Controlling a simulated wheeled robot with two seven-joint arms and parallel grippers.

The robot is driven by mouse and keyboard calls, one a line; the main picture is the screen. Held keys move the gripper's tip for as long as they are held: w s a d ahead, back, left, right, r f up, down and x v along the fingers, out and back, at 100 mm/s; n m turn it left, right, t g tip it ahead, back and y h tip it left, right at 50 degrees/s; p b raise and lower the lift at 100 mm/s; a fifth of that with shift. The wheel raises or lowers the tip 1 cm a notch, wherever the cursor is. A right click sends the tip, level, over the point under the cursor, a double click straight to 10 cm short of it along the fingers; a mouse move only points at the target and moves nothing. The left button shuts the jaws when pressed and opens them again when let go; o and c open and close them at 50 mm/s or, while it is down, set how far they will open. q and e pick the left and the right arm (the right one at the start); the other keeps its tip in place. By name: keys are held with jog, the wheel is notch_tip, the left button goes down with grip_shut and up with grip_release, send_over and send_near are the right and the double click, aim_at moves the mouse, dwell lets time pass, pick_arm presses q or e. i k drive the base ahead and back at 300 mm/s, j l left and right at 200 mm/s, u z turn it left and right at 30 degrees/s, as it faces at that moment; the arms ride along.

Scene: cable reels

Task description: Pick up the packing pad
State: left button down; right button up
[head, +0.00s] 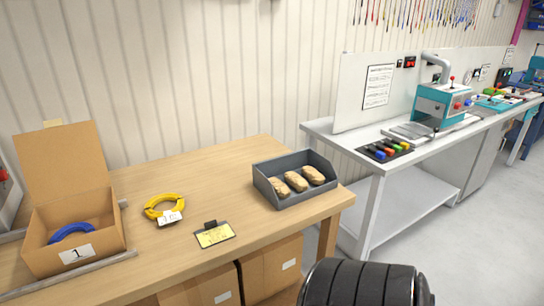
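Three brown, crumpled-looking packing pads lie side by side in a dark grey open-front bin (290,199) near the right end of the wooden table. The left pad (279,188), the middle pad (296,181) and the right pad (313,175) all show above the bin's low front. Neither of my grippers is in view. A black ribbed part at the bottom edge looks like one of my arms, but no fingers show.
On the wooden table (200,175) are an open cardboard box (105,255) holding a blue cable coil (71,232), a tagged yellow coil (160,205) and a yellow card on a clipboard (213,235). A white bench (335,140) with machines stands right. Cardboard boxes sit below the table.

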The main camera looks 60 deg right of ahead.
aim_at(300, 185)
jog(key=z, duration=2.25)
jog(key=i+l, duration=0.15)
jog(key=l, duration=0.15)
jog(key=i+l+u, duration=0.15)
jog(key=i+l, duration=0.15)
jog(key=l, duration=0.35)
jog(key=i+l+u, duration=0.15)
jog(key=l, duration=0.15)
jog(key=i+l, duration=0.15)
jog(key=l, duration=0.2)
jog(key=u, duration=0.05)
